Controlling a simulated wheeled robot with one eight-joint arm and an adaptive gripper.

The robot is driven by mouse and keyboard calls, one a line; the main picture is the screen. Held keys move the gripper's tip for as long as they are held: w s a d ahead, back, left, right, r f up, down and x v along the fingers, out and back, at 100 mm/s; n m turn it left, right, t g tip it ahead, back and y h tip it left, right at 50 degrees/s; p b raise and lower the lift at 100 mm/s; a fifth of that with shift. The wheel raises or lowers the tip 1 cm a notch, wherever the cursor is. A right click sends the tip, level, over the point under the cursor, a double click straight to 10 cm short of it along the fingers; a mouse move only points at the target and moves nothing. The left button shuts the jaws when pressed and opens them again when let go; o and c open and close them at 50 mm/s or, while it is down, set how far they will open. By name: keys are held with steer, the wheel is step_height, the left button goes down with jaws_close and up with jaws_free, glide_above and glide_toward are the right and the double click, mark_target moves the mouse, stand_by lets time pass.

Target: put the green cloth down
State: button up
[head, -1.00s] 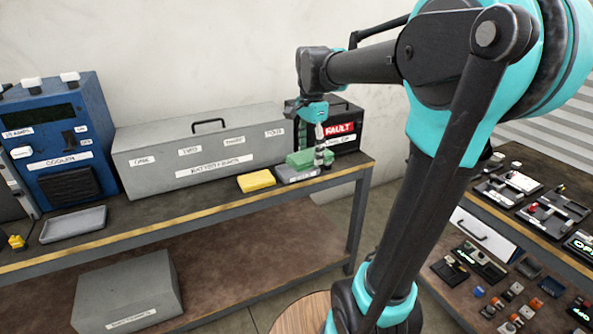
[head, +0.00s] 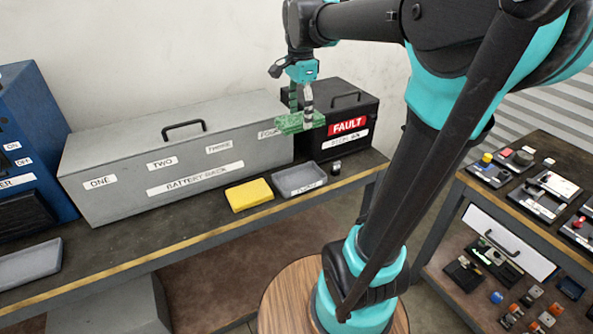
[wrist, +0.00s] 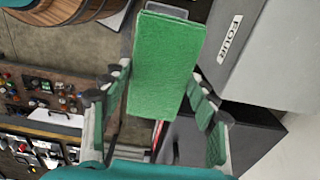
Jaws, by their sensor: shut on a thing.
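The green cloth (head: 290,124) is a flat, folded rectangle. My gripper (head: 301,106) is shut on it and holds it in the air above the back of the workbench, in front of the right end of the grey battery box and the left side of the black fault box. In the wrist view the cloth (wrist: 168,65) lies between the two fingers of my gripper (wrist: 160,88) and reaches out past them. A small grey tray (head: 298,180) with a label stands on the bench below the cloth, apart from it, and looks empty.
A yellow cloth (head: 249,194) lies left of the small tray. The grey battery box (head: 190,150) and black fault box (head: 350,112) stand behind. Another grey tray (head: 30,263) is at the left. The bench front between the trays is mostly clear. A crowded side table (head: 540,195) is at right.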

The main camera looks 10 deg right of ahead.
glide_toward(299, 181)
steer(key=shift+f, duration=2.35)
steer(key=shift+f, duration=0.15)
steer(key=shift+s+f, duration=0.15)
steer(key=shift+f, duration=0.15)
steer(key=shift+c, duration=0.2)
steer(key=shift+f, duration=0.15)
steer(key=o, duration=1.1)
steer(key=shift+f, duration=0.1)
